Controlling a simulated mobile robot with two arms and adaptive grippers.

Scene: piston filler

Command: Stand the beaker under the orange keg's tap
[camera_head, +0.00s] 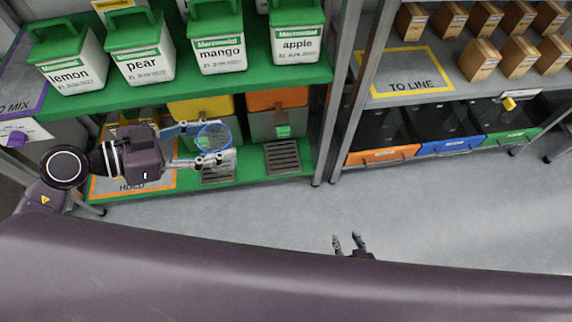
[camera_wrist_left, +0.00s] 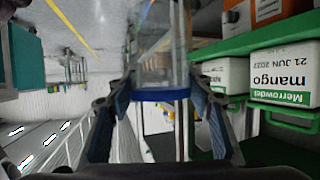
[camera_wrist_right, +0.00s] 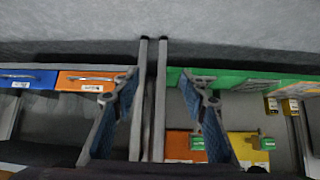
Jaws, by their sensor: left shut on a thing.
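The clear beaker (camera_head: 214,137) with a blue rim is held in my left gripper (camera_head: 203,147), off the shelf and in front of the yellow keg. In the left wrist view the beaker (camera_wrist_left: 163,62) sits between both fingers, its blue band across them. The orange keg (camera_head: 278,98) stands on the lower green shelf, right of the beaker. Its green tap (camera_head: 283,131) faces out above a dark slotted drip tray (camera_head: 282,158), which is bare. My right gripper (camera_head: 350,243) is open and empty over the floor, away from the shelf.
The yellow keg (camera_head: 188,108) stands left of the orange one, with another drip tray (camera_head: 217,177) before it. A shelf post (camera_head: 327,130) rises right of the orange keg. Labelled tubs (camera_head: 218,50) fill the shelf above. The floor (camera_head: 420,210) in front is clear.

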